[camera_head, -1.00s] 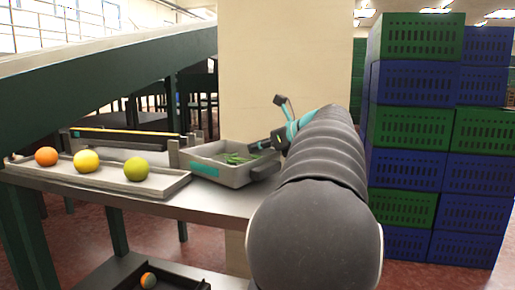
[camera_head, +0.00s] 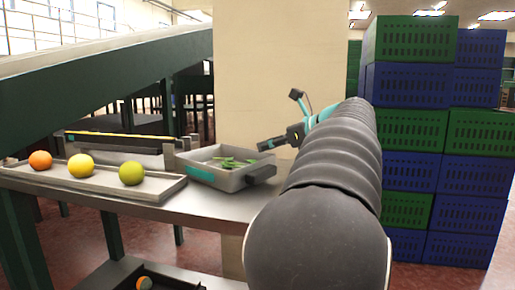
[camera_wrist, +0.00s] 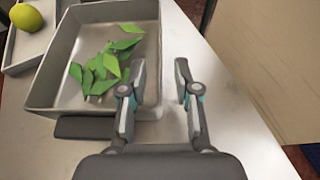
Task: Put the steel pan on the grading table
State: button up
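The steel pan (camera_head: 236,182) is a grey, shallow rectangular pan with green leaves inside and a dark handle. It sits upright on the grading table (camera_head: 213,207), to the right of a long tray. In the wrist view the pan (camera_wrist: 48,75) fills the upper left, with its handle (camera_wrist: 84,127) at its near side. My gripper (camera_head: 263,146) is just above and to the right of the pan in the head view.
A long tray (camera_head: 160,191) holds an orange, a yellow and a green-yellow fruit. A sloped conveyor (camera_head: 100,70) runs behind on the left. Blue and green crates (camera_head: 410,85) are stacked at right. A lower shelf tray (camera_head: 180,286) holds a fruit. Bare tabletop lies before the pan.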

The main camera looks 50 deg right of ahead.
jog(key=v, duration=0.6)
